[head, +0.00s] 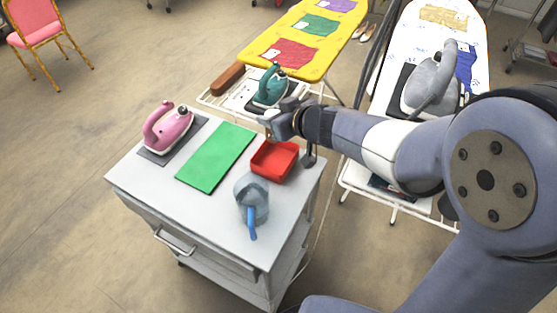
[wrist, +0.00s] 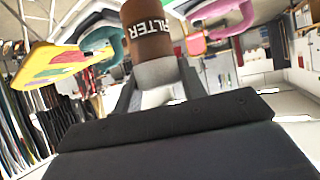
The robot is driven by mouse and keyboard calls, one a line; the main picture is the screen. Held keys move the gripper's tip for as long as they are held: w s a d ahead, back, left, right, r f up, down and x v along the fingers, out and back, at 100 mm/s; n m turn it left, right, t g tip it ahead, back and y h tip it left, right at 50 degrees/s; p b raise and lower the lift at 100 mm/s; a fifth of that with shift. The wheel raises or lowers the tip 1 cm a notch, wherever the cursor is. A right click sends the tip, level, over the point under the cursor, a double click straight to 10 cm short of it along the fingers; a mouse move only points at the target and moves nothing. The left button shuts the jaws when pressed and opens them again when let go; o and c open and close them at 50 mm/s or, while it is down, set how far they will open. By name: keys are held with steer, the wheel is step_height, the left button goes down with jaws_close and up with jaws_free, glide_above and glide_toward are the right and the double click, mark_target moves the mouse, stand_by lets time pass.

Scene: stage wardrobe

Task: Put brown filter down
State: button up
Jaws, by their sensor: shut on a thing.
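The brown filter (wrist: 150,35), a brown cylinder with white lettering and a pale end, is between the fingers of my gripper (wrist: 157,90) in the wrist view. My gripper is shut on it. In the head view my gripper (head: 272,124) is over the far right part of the white cart, by the far edge of the red tray (head: 274,161). The filter is mostly hidden there by the gripper, and I cannot tell whether it touches anything.
On the cart top (head: 150,185) are a pink iron (head: 168,128) on a grey pad, a green mat (head: 216,157) and a clear blue-handled jug (head: 252,200). A teal iron (head: 270,88) stands on the yellow ironing board's end. A grey iron (head: 428,85) is on the white board.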

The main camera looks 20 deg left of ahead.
steer(key=shift+f+b, duration=3.3)
steer(key=shift+f, duration=1.75)
steer(key=shift+f, duration=0.1)
steer(key=o, duration=1)
steer(key=shift+r, duration=0.25)
steer(key=shift+p+v, duration=2.1)
steer(key=shift+v, duration=3.85)
